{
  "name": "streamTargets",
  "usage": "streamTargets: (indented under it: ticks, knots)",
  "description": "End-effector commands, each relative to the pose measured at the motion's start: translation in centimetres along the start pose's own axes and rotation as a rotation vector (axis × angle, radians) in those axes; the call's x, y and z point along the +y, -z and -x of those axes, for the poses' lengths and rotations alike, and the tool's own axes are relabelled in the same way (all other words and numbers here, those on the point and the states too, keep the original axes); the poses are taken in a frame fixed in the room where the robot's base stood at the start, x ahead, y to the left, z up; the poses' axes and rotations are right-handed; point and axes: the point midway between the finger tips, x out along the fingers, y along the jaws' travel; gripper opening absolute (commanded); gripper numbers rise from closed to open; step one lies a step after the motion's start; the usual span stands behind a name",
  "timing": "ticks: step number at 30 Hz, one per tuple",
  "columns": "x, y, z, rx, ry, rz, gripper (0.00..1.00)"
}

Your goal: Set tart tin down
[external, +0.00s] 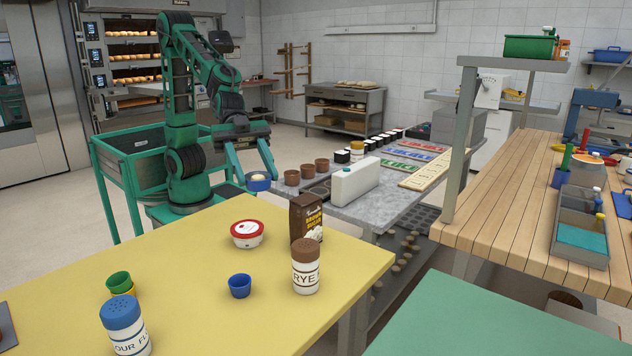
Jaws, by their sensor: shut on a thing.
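The tart tin (258,183) is a small round blue thing with a pale top. My gripper (258,176) points down with its green fingers at either side of the tin and is shut on it. The tin is level, near the left end of the grey stone counter (385,204) and beyond the far edge of the yellow table (190,250). I cannot tell whether it touches a surface or hangs above one.
Brown pots (307,171) and a white block-shaped container (354,182) stand right of my gripper. A brown sugar bag (305,218), rye shaker (306,268), red-lidded tub (247,234) and blue cup (240,286) stand on the yellow table. Its left middle is clear.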

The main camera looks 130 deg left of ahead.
Motion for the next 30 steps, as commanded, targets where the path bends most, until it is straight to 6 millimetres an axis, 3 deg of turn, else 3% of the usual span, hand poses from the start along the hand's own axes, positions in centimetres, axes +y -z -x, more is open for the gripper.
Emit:
streamTargets:
  ticks: [3,14,30]
  knots:
    - [-2.3,-1.3,0.6,-0.002,-0.001,0.003,0.21]
    - [-7.4,-4.3,3.2,-0.001,-0.034,-0.011,0.21]
    - [-13.8,-7.5,9.6,0.001,-0.105,-0.043,0.21]
